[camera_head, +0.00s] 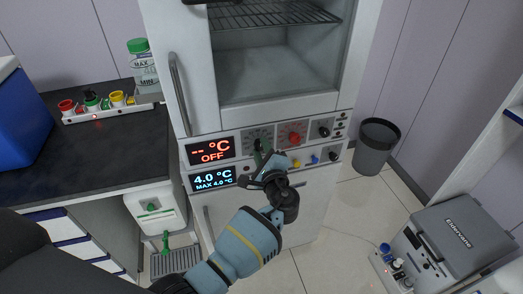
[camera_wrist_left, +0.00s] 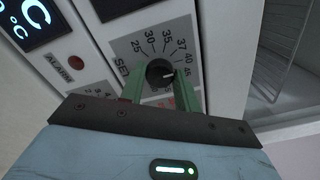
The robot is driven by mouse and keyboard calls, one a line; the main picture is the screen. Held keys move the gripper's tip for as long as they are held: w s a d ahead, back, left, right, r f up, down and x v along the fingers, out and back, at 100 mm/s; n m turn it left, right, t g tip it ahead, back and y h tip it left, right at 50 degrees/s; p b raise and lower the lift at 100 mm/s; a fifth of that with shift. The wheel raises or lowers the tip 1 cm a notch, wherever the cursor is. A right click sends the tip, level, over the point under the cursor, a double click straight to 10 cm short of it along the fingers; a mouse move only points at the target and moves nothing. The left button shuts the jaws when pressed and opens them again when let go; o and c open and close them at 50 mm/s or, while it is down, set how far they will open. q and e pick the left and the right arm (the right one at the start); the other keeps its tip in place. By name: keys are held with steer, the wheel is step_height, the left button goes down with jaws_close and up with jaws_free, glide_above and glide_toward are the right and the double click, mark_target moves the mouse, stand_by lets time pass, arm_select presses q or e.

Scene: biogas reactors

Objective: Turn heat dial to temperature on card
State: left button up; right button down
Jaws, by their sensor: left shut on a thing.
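The black heat dial (camera_wrist_left: 159,71) sits on a grey plate with printed numbers from 25 up to the forties. Its white pointer mark faces the right of the wrist view, towards the high-number end; the exact value is hard to read. My left gripper (camera_wrist_left: 160,85) is shut on the dial, with a green finger on each side. In the head view my left gripper (camera_head: 260,153) covers the dial. The red display (camera_head: 210,149) above left reads "-- °C OFF". I see no temperature card. My right gripper is not in view.
The blue display (camera_head: 213,179) reads 4.0 °C. A red knob (camera_head: 295,138) and a black knob (camera_head: 324,131) are right of the dial. A dark counter (camera_head: 90,150) stands left, a bin (camera_head: 376,146) right, and a grey case (camera_head: 455,245) lower right.

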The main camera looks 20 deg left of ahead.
arm_select(q)
steer(key=shift+r, duration=0.1)
steer(key=o, duration=1)
steer(key=shift+s+d, duration=0.25)
steer(key=shift+s, duration=0.1)
steer(key=shift+v, duration=3.45)
